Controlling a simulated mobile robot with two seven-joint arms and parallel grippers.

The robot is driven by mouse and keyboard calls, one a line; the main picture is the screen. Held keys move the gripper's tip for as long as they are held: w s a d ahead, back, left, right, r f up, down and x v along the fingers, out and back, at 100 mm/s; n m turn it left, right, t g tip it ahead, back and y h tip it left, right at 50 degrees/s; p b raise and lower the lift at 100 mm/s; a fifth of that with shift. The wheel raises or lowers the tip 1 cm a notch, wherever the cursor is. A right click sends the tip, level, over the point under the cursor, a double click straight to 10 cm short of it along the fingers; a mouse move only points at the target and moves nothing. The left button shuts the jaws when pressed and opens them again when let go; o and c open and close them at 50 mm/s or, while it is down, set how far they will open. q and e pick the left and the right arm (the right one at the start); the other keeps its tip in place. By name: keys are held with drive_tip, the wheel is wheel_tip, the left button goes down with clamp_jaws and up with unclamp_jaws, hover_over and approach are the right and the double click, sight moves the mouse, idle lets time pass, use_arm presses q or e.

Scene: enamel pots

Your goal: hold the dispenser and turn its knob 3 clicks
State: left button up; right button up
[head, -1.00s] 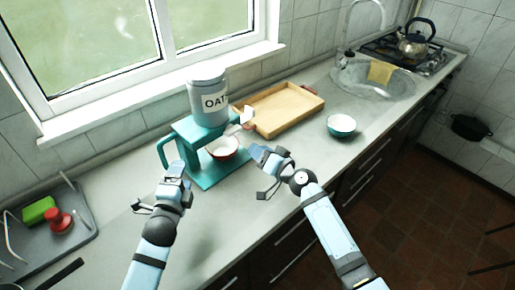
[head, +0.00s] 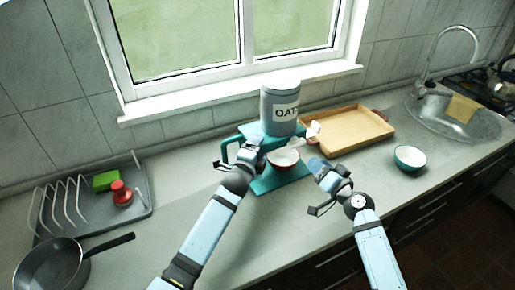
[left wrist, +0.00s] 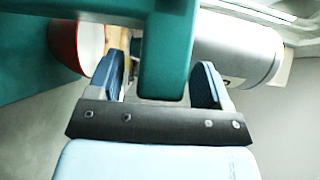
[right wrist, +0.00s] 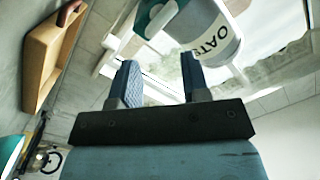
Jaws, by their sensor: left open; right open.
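The dispenser is a teal stand (head: 282,180) with a grey canister (head: 280,108) labelled OAT on top and a white knob (head: 313,130) on its right side. A teal handle (head: 226,152) sticks out on its left. My left gripper (head: 247,147) is at the handle side; in the left wrist view a teal bar (left wrist: 168,50), seemingly the handle, lies between its open fingers. My right gripper (head: 318,171) is open and empty, below and right of the knob. In the right wrist view the canister (right wrist: 212,35) is beyond its fingers, with the knob (right wrist: 160,20) beside it.
A red bowl (head: 284,160) stands under the canister on the stand. A wooden tray (head: 345,130) lies behind right, a teal bowl (head: 410,157) farther right. A dish rack (head: 140,208) and a pan (head: 50,270) are at left. The counter front is clear.

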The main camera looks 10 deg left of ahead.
use_arm(q)
drive_tip(key=shift+w, duration=0.25)
